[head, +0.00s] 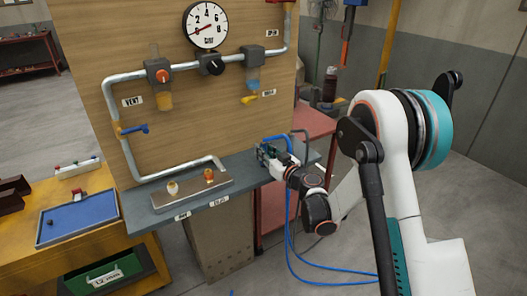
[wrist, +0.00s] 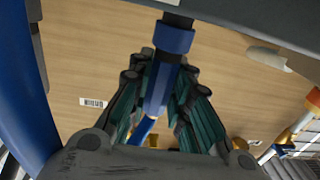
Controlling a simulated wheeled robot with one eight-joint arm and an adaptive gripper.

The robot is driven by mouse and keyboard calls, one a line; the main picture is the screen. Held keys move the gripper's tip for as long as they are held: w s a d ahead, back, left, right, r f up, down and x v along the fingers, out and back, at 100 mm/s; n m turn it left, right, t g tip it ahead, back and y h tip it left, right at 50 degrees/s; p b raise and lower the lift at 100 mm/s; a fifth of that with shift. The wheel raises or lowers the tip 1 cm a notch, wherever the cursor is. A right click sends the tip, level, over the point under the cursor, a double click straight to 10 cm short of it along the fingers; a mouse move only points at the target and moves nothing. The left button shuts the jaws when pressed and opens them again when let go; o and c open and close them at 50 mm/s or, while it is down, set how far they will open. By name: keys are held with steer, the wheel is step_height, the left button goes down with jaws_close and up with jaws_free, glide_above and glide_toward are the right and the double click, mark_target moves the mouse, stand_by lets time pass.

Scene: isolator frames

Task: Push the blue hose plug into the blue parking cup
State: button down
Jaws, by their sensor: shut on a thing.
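My gripper (head: 270,156) is at the right end of the grey shelf, in front of the wooden board. In the wrist view my gripper (wrist: 167,72) has its ribbed fingers closed around a slim blue piece (wrist: 158,92), which looks like the blue hose plug. It is tilted, with a wider blue collar (wrist: 175,38) and a dark stem above it, near a grey edge. I cannot tell whether that collar is part of the plug or of the parking cup. The blue hose (head: 290,245) hangs below my gripper. I cannot pick out the blue parking cup with certainty.
The grey shelf (head: 152,219) carries a metal block (head: 150,198) with a white and an orange knob. Pipes, valves and a gauge (head: 205,26) are on the board (head: 115,48). A red cart (head: 312,122) stands behind my gripper. A blue tray (head: 75,220) lies at left.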

steer(key=c, duration=1.4)
jaws_free()
steer(key=v, duration=1.2)
steer(key=s+d+r+m+g+h, duration=0.2)
steer(key=s+r+g+h, duration=0.15)
steer(key=s+r, duration=0.65)
steer(key=s+d+m+g+h, duration=0.1)
steer(key=s+d, duration=0.3)
steer(key=s, duration=0.4)
steer(key=s+d+m+g+h, duration=0.1)
steer(key=s+d+h, duration=0.3)
steer(key=s, duration=0.4)
steer(key=s+d+f+m+g+h, duration=0.1)
steer(key=s+d+m+g+h, duration=0.1)
steer(key=s+d, duration=0.4)
steer(key=shift+s+m, duration=0.7)
steer(key=shift+s, duration=0.5)
